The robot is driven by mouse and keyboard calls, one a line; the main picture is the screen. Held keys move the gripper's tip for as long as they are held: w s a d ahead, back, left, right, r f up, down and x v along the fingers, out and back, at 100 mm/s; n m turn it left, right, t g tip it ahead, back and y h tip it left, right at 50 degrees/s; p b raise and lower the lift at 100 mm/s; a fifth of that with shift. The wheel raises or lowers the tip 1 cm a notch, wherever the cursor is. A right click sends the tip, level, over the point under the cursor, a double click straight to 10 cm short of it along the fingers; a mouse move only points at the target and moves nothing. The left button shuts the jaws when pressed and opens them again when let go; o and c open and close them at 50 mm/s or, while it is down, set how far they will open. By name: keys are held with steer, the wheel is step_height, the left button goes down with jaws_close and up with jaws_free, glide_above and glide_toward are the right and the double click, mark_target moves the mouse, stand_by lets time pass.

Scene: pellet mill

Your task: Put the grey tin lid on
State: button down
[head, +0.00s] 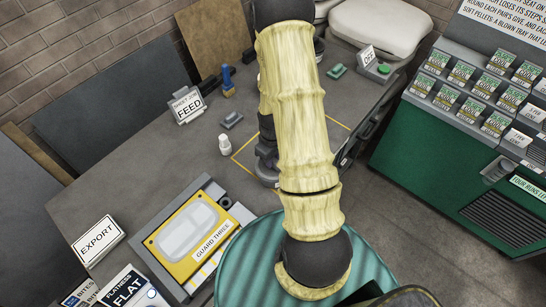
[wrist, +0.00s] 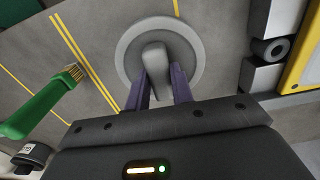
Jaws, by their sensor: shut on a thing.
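In the wrist view my gripper (wrist: 158,84) has its two purple fingers shut on the upright knob of the round grey tin lid (wrist: 190,42). The lid faces the camera with its paler rim showing. I cannot tell from this angle whether the lid hangs clear or rests on something, and no tin can be made out beneath it.
A green-handled brush (wrist: 40,105) lies left of the lid in the wrist view. A yellow outline (head: 243,137) is marked beside my arm.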

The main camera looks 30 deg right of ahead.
steer(key=c, duration=0.7)
jaws_free()
steer(key=shift+o, duration=0.2)
steer(key=shift+r+p, duration=2.75)
steer(key=shift+r, duration=0.8)
